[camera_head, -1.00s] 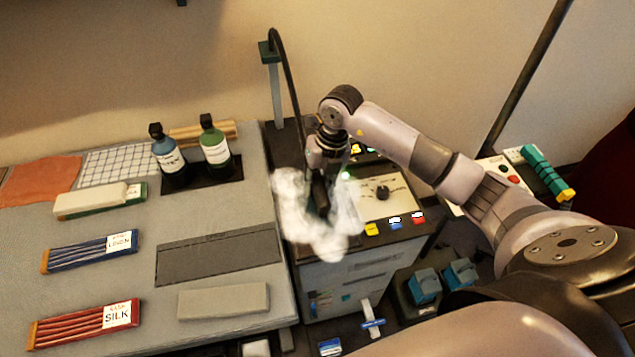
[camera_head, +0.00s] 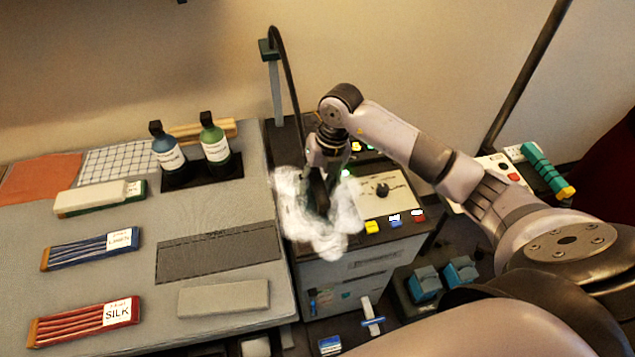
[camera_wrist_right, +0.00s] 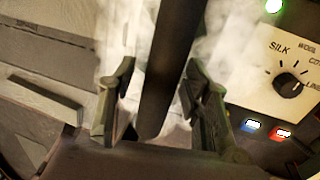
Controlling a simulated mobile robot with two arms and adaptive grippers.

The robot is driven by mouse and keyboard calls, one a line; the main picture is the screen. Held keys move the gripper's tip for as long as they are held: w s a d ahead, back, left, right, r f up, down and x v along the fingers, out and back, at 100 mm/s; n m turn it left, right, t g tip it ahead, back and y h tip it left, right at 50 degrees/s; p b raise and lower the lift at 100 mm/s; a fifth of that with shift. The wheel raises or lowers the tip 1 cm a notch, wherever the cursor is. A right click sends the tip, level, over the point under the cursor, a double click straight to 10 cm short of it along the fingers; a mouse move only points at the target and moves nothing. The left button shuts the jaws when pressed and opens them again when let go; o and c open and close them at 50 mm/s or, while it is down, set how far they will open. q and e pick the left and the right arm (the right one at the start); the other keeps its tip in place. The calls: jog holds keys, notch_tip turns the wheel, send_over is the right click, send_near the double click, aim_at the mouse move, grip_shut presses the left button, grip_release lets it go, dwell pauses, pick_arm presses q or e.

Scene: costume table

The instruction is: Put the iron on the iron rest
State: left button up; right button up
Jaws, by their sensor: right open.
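My right gripper (camera_head: 321,200) is low over the left part of the control station, amid white steam. In the right wrist view its two fingers (camera_wrist_right: 160,112) are open, one on each side of a dark bar (camera_wrist_right: 168,65). The bar looks like the iron's handle; the gap shows no clear grip on it. The iron's body is hidden by steam and the gripper. My left gripper is out of view.
The station's panel has a dial (camera_head: 382,190) and coloured buttons. A dark cord on a post (camera_head: 276,85) arches down behind the gripper. Two bottles (camera_head: 214,142) stand on a tray at the back of the table (camera_head: 130,225). Labelled silk (camera_head: 85,322) and linen (camera_head: 90,250) bundles lie left.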

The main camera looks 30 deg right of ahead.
notch_tip(320, 180, up, 12)
jog(key=d+b, duration=0.2)
jog(key=b, duration=0.1)
jog(key=shift+s+d, duration=0.15)
jog(key=shift+s, duration=0.2)
